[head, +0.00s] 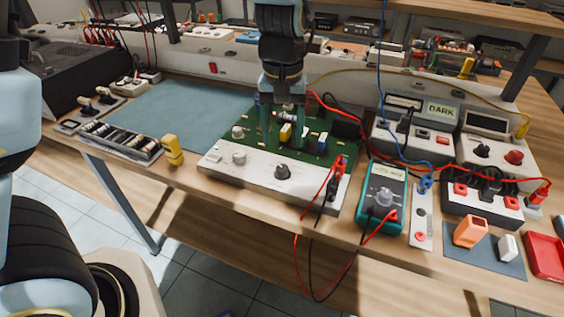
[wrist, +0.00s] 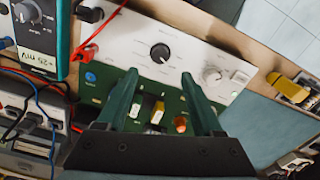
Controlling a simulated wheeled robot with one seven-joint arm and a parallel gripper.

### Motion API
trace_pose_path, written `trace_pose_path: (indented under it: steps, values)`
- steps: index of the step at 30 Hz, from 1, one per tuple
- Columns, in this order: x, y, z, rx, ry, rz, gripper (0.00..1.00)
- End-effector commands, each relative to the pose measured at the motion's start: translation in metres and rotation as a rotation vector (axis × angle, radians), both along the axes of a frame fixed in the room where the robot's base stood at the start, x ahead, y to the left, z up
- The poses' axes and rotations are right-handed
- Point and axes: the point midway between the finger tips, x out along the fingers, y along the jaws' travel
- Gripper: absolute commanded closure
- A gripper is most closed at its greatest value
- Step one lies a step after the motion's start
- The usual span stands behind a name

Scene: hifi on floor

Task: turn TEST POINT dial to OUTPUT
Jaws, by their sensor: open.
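A white front panel (head: 225,170) with a green circuit board (head: 318,143) behind it stands on the bench. A round black dial (head: 283,172) with marks around it sits mid-panel. It also shows in the wrist view (wrist: 160,53). I take it for the TEST POINT dial, but its lettering and setting are too small to read. My gripper (head: 282,146) is open and empty, fingers pointing down over the board, behind the dial and apart from it. In the wrist view, the fingertips (wrist: 158,75) straddle a gap short of the dial.
A light knob (head: 239,158) sits left of the dial. Red and black probe leads (head: 335,185) clip on at the panel's right end and hang over the front edge. A teal multimeter (head: 382,195) stands right; a yellow object (head: 173,150) stands left. The blue-grey mat (head: 185,115) is mostly clear.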

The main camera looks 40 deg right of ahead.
Motion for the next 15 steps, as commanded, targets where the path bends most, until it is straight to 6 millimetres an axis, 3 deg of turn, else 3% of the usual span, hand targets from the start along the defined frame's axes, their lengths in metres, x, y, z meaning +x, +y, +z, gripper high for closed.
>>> trace_pose_path:
  steps: [9,15]
  values:
    - [0.000,0.002,-0.059,0.006,0.002,0.000,0.32]
    - [0.000,0.001,-0.078,0.002,0.001,0.001,0.32]
